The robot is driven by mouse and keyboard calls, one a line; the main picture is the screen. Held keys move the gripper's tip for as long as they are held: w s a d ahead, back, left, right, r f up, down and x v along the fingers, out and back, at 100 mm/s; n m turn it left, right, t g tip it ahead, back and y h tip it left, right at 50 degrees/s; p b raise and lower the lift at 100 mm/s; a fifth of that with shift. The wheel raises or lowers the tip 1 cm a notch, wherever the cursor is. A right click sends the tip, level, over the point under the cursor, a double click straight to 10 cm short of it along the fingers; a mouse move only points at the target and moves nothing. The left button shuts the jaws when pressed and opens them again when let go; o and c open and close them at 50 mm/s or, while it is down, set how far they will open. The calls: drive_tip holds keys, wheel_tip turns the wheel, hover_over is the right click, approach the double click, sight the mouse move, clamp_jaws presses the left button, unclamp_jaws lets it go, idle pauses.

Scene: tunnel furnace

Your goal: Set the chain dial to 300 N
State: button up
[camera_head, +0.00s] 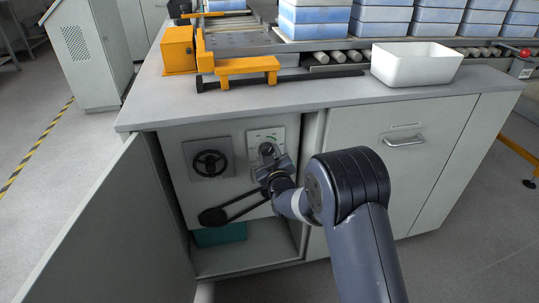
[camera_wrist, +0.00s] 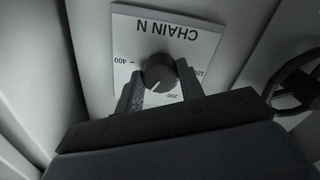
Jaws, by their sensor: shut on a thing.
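The chain dial plate (camera_head: 265,134) is a white panel in the open cabinet. In the wrist view the dial plate (camera_wrist: 165,42) appears upside down, lettered "CHAIN N". Its dark round knob (camera_wrist: 160,70) sits between the two fingers of my gripper (camera_wrist: 159,76), which is shut on it. The marks 400 on the left, 200 below and part of 100 on the right show. The 300 mark is not visible. The knob's white pointer line points down and slightly left, just left of the 200. In the head view my gripper (camera_head: 270,160) covers part of the plate.
A black handwheel (camera_head: 210,163) is left of the dial, and it shows at the right in the wrist view (camera_wrist: 297,82). A belt drive (camera_head: 235,207) is below. The cabinet door (camera_head: 120,225) stands open at left. A white bin (camera_head: 415,64) is on the countertop.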

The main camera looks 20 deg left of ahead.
drive_tip(key=shift+c, duration=0.6)
drive_tip(key=shift+f+b, duration=0.15)
drive_tip(key=shift+b, duration=0.2)
drive_tip(key=shift+b, duration=0.35)
drive_tip(key=shift+b, duration=0.3)
drive_tip(key=o, duration=1)
